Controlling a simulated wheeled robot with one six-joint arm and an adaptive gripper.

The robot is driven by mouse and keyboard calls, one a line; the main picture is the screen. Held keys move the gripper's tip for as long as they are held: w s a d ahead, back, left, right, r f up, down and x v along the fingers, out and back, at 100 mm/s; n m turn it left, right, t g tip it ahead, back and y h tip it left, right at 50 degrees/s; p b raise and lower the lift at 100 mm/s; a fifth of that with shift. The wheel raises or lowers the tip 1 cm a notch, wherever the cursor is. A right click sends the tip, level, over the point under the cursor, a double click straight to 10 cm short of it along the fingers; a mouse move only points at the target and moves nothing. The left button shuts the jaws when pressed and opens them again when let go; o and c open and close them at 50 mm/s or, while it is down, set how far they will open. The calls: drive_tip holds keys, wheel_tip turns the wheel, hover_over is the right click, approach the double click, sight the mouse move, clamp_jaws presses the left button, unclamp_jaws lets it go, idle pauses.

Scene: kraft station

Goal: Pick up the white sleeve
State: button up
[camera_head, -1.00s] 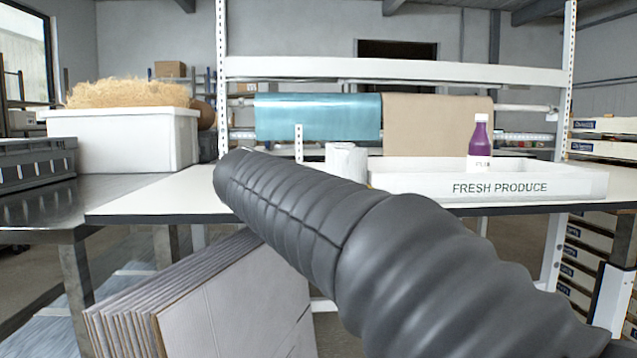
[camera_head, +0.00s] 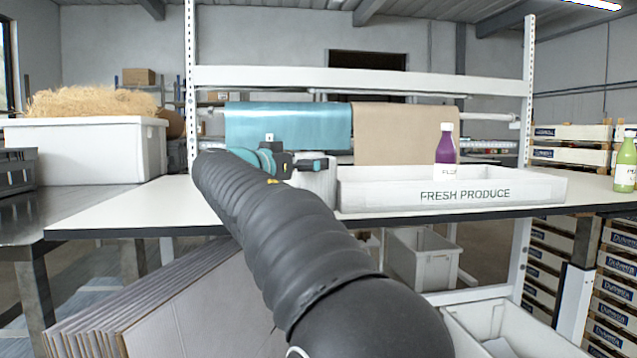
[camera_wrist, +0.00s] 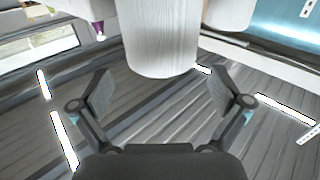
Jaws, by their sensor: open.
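The white sleeve (camera_head: 318,186) is a pale upright cylinder on the white table, just left of the produce tray. My gripper (camera_head: 312,163) is beside its upper part in the head view and partly covers it. In the wrist view the sleeve (camera_wrist: 160,42) is large, with faint streaks, at the top centre. My gripper's two fingers (camera_wrist: 160,84) are spread wide, one to each side of its near end. The gripper is open and holds nothing. Whether a finger touches the sleeve cannot be told.
A white tray (camera_head: 380,197) marked FRESH PRODUCE stands right of the sleeve, with a purple bottle (camera_head: 445,150) at it. Teal (camera_head: 285,127) and brown (camera_head: 400,132) sheets hang behind. A white bin (camera_head: 80,152) stands left. The table's left part (camera_head: 140,207) is clear.

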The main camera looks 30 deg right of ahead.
drive_tip(key=shift+p+x, duration=0.8)
drive_tip(key=shift+x, duration=1.95)
drive_tip(key=c, duration=0.6)
